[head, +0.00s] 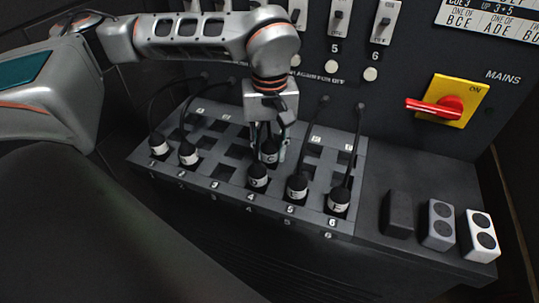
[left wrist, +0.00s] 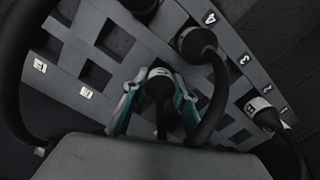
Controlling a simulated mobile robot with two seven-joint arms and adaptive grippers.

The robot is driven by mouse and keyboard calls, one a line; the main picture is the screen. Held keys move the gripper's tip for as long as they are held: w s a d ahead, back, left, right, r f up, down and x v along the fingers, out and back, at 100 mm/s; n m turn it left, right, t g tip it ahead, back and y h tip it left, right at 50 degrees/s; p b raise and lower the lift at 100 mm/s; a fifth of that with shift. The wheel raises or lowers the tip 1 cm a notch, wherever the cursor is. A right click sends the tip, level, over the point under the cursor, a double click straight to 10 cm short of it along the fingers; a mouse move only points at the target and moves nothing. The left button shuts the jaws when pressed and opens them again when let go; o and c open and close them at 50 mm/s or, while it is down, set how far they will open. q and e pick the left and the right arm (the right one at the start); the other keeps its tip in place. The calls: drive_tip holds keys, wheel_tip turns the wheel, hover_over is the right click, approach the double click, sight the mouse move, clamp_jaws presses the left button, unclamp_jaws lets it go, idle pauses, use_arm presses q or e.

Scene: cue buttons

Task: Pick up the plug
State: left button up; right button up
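A black plug with a white band marked C (head: 269,153) stands at the board, behind the D plug (head: 258,178). My left gripper (head: 268,143) reaches down over the C plug with one finger on each side of it. In the left wrist view the plug (left wrist: 160,86) sits between the two teal-padded fingers (left wrist: 157,104). The fingertips are close to its sides; I cannot tell whether they press on it. The plug's lower part and its socket are hidden. My right gripper is not in view.
Plugs A (head: 159,147) and B (head: 189,154) stand to the left, E (head: 297,187) and F (head: 338,202) to the right, all with cables. The socket board (head: 230,192) has empty square holes. A red mains switch (head: 440,106) and several blocks (head: 438,226) are at the right.

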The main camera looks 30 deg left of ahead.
use_arm(q)
drive_tip(key=shift+c, duration=0.6)
drive_tip(key=shift+r, duration=0.15)
drive_tip(key=shift+r, duration=0.25)
wheel_tip(320, 180, up, 19)
drive_tip(key=p, duration=0.1)
drive_tip(key=shift+r+p, duration=0.15)
drive_tip(key=shift+p, duration=0.25)
drive_tip(key=shift+r, duration=0.15)
